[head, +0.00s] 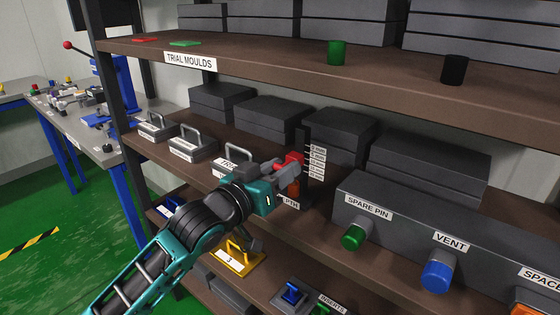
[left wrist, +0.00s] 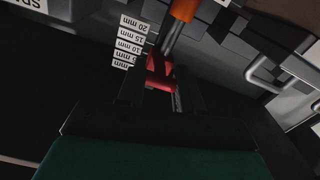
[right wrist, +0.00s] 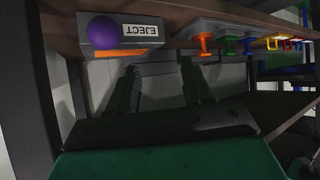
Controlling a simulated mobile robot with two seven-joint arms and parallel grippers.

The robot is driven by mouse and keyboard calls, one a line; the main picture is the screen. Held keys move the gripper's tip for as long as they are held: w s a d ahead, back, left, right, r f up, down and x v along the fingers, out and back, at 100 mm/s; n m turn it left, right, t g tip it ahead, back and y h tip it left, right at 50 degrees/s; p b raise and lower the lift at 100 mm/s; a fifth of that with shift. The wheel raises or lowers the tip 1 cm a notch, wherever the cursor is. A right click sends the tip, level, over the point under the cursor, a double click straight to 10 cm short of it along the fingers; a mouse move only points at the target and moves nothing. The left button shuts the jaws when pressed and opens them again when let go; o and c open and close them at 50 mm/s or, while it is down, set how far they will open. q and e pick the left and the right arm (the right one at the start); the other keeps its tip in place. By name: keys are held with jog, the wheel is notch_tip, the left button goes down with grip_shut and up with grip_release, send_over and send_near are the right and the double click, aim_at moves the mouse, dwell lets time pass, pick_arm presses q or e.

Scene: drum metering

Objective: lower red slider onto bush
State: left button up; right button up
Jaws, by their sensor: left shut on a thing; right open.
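The red slider (head: 294,159) sits on a dark upright post with mm labels (head: 317,162) on the middle shelf. My left gripper (head: 284,170) is shut on it. The left wrist view shows the red slider (left wrist: 160,78) between the two fingers, beside the labels (left wrist: 130,45). An orange cylinder (head: 294,188), seemingly the bush, is below the slider, partly hidden by the gripper. In the left wrist view the orange cylinder (left wrist: 184,10) is apart from the slider, with grey rod between them. My right gripper (right wrist: 160,85) is open and empty, away from the post.
A grey housing with a green spare-pin knob (head: 353,237) and a blue vent knob (head: 437,275) stands right of the post. Handled moulds (head: 194,143) sit to the left, and the upper shelf (head: 260,65) overhangs. The right wrist view shows an EJECT box (right wrist: 120,35).

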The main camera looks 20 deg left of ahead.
pick_arm(q)
jog(key=o, duration=0.8)
jog(key=shift+s, duration=0.1)
jog(key=v, duration=1.2)
jog(key=shift+s+a, duration=0.15)
jog(key=shift+s, duration=0.2)
notch_tip(320, 180, down, 16)
jog(key=s+g+y, duration=0.1)
jog(key=g+y, duration=0.2)
jog(key=s+d+f+g, duration=0.1)
jog(key=s+f, duration=0.2)
jog(key=f, duration=0.2)
jog(key=s+d+f+g, duration=0.1)
jog(key=s+f, duration=0.2)
jog(key=f, duration=0.2)
jog(key=s+d+f+g+y, duration=0.1)
jog(key=s+f, duration=0.2)
jog(key=f, duration=0.2)
jog(key=shift+s+f+m, duration=0.1)
jog(key=shift+f+m, duration=0.2)
jog(key=shift+m, duration=0.1)
